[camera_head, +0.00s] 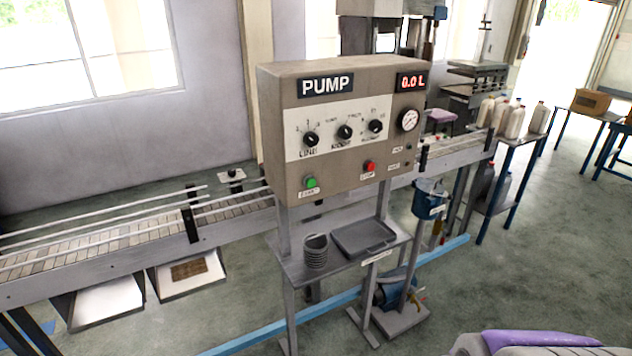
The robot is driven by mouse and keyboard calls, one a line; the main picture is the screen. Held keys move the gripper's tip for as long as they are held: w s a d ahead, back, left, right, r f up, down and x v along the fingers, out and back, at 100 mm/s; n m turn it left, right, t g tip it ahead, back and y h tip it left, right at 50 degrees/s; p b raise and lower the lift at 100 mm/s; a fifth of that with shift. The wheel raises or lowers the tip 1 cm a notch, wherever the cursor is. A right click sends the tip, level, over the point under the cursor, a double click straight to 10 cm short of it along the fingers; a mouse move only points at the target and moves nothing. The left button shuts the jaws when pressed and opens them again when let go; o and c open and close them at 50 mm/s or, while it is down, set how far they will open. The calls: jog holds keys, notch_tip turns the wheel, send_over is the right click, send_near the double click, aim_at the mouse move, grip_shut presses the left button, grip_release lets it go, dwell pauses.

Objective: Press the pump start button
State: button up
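The pump control box (340,135) stands in the middle of the view on metal legs, with a black "PUMP" label at its top left. A green button (311,182) sits at the lower left of its front panel, with a small label under it that I cannot read for sure. A red button (370,166) sits to its right. Three black knobs and a round gauge (408,120) are above them. The red display (411,81) reads 0.0 L. My gripper is not in view. Nothing covers the buttons.
Below the box, a shelf holds a dark tray (364,237) and a grey ribbed cup (316,251). A conveyor (130,235) runs behind it. A blue pipe (335,300) crosses the floor. Bottles (514,120) stand on a table at right. The floor at right is open.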

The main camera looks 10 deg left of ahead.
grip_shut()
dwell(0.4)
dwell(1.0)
